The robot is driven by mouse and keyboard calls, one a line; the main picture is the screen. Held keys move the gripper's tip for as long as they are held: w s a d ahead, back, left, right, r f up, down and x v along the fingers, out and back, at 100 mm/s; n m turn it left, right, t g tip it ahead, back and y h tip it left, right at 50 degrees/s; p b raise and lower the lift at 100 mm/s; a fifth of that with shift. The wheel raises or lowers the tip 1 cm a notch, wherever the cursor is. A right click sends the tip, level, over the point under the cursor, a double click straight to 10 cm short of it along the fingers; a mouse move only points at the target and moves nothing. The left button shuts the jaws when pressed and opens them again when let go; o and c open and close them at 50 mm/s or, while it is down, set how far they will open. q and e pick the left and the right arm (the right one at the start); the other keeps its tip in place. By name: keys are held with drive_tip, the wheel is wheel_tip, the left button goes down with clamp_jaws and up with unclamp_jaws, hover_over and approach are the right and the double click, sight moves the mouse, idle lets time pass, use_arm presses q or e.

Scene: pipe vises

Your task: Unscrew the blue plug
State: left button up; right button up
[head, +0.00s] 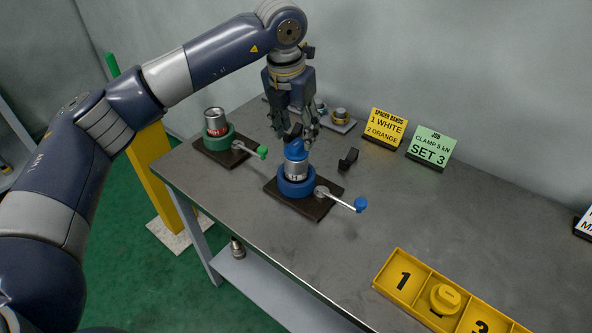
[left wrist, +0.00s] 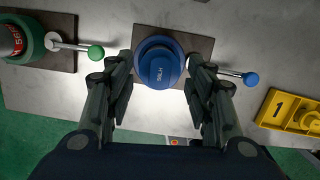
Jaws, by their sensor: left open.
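The blue plug (head: 296,150) sits on top of a short silver pipe (head: 295,171), which stands upright in the blue vise (head: 297,188). The vise has a lever with a blue knob (head: 361,204). My left gripper (head: 297,133) points down just above the plug. In the left wrist view the blue plug (left wrist: 160,68) lies between the open fingers, with a visible gap on each side. It bears small white lettering and hides the pipe below it. My right gripper is in neither view.
A green vise (head: 217,141) holding a silver and red pipe (head: 215,121) stands to the left. A yellow numbered tray (head: 403,283) holds a yellow piece (head: 445,297) at the front right. A small black object (head: 348,158) and two signs stand behind. The table's right middle is clear.

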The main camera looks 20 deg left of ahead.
sight(294, 151)
use_arm(q)
drive_tip(key=n+y, duration=0.1)
drive_tip(key=n, duration=0.4)
drive_tip(key=shift+f+b, duration=0.1)
drive_tip(key=shift+b, duration=0.25)
drive_tip(key=n, duration=0.3)
drive_tip(key=shift+n+y, duration=0.4)
drive_tip(key=n+g, duration=0.1)
drive_tip(key=n, duration=0.4)
drive_tip(key=shift+y, duration=0.3)
drive_tip(key=n+g, duration=0.1)
drive_tip(key=n, duration=0.3)
drive_tip(key=shift+f+b, duration=0.8)
drive_tip(key=shift+f, duration=0.35)
drive_tip(key=shift+r, duration=0.1)
